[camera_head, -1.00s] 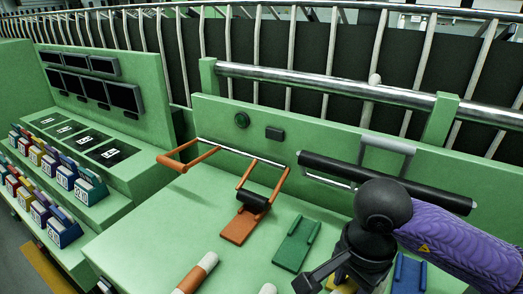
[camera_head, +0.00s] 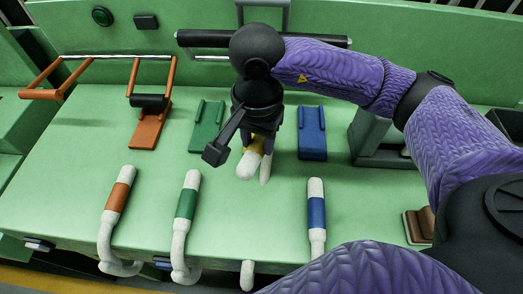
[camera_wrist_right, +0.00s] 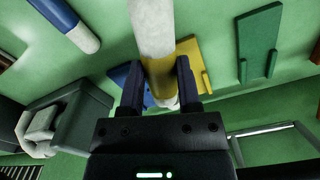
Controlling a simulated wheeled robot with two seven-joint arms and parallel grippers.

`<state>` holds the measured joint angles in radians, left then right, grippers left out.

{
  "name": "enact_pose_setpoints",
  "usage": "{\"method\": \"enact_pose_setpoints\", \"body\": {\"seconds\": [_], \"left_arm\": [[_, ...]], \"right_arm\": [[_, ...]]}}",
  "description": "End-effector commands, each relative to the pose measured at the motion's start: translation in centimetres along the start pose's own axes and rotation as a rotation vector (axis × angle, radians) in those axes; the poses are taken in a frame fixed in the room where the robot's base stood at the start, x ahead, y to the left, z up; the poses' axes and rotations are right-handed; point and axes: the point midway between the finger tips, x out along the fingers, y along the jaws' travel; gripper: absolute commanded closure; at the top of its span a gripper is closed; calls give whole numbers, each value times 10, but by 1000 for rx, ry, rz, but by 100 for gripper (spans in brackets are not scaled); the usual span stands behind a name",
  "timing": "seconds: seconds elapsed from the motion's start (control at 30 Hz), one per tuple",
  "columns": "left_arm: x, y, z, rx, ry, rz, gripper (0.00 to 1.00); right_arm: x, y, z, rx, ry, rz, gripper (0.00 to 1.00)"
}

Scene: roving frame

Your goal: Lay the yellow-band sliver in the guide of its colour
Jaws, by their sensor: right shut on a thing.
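My right gripper (camera_head: 255,140) hangs over the table's middle, between the green guide (camera_head: 207,125) and the blue guide (camera_head: 312,132). In the right wrist view its fingers (camera_wrist_right: 158,85) are shut on the yellow-band sliver (camera_wrist_right: 152,28), a thick white roll; the band (camera_wrist_right: 157,70) is between the fingers. The yellow guide (camera_wrist_right: 190,62) shows right beside the sliver in that view; in the head view my gripper mostly hides it. White sliver ends (camera_head: 249,166) show below the gripper. Whether the sliver touches the guide I cannot tell. My left gripper is out of view.
Orange-band (camera_head: 118,197), green-band (camera_head: 186,204) and blue-band (camera_head: 317,212) slivers lie along the table's front. The orange guide (camera_head: 150,127) is at left under a black roller. A white stub (camera_head: 247,275) shows at the front edge. A dark bar (camera_head: 200,39) runs behind my arm.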

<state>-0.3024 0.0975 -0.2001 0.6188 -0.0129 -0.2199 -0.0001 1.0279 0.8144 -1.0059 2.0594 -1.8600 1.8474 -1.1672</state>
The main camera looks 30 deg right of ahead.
Motion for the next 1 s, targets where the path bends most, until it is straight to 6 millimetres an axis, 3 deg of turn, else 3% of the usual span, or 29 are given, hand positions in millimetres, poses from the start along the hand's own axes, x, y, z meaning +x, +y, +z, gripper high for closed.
{"method": "enact_pose_setpoints", "body": {"seconds": [0.03,0.2,0.4,0.77,1.0], "left_arm": [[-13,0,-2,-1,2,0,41],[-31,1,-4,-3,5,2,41],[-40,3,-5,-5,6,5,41],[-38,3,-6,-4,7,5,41],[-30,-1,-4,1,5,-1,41]], "right_arm": [[-9,3,2,167,-2,2,100],[-15,13,4,767,0,3,100],[-17,19,5,1176,4,1,100],[-11,20,5,1244,4,3,100],[38,21,5,1243,5,5,100]]}}
